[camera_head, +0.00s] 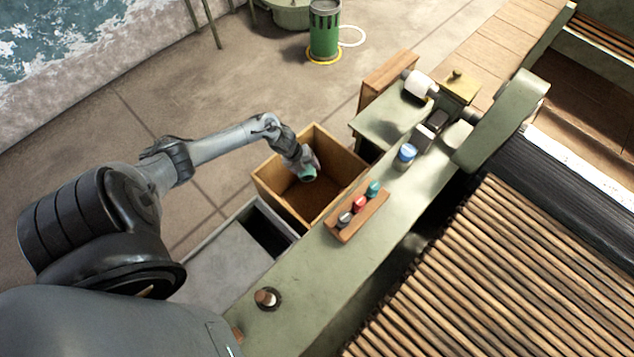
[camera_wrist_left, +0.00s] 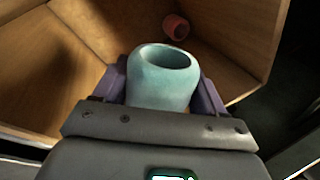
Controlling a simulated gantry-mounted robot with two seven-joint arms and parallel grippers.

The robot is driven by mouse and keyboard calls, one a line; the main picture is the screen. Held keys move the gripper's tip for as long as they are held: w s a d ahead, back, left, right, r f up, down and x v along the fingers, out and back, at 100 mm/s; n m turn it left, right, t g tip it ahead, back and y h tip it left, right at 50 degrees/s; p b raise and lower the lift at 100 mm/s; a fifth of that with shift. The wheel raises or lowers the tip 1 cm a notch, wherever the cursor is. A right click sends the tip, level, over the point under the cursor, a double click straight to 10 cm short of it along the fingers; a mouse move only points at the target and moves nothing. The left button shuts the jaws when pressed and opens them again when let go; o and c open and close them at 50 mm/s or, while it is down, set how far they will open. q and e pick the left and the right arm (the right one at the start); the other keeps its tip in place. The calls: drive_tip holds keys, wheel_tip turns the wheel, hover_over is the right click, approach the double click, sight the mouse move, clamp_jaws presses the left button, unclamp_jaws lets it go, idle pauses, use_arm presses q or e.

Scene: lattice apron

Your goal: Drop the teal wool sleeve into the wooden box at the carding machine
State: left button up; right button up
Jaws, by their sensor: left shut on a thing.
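My left gripper (camera_head: 305,168) is shut on the teal wool sleeve (camera_head: 308,175), over the inside of the open wooden box (camera_head: 276,190). In the left wrist view the sleeve (camera_wrist_left: 160,82) is a pale teal hollow cylinder between the two fingers (camera_wrist_left: 163,92), its open end facing away from the wrist. The box walls (camera_wrist_left: 45,65) surround it in that view. I cannot tell how far the sleeve is above the box floor. My right gripper is not in view.
A small red sleeve (camera_wrist_left: 176,27) lies in the box. A wooden rack (camera_head: 357,218) with grey, red and teal pieces stands on the green machine bench (camera_head: 320,275) beside the box. A blue-capped jar (camera_head: 407,153) and a slatted lattice (camera_head: 500,270) lie to the right.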

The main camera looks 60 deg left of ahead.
use_arm(q)
drive_tip(key=o, duration=0.9)
drive_tip(key=shift+c, duration=0.2)
drive_tip(key=p+v, duration=0.4)
drive_tip(key=v, duration=0.7)
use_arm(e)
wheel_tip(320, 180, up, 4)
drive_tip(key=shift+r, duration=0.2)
use_arm(q)
drive_tip(key=shift+f, duration=0.15)
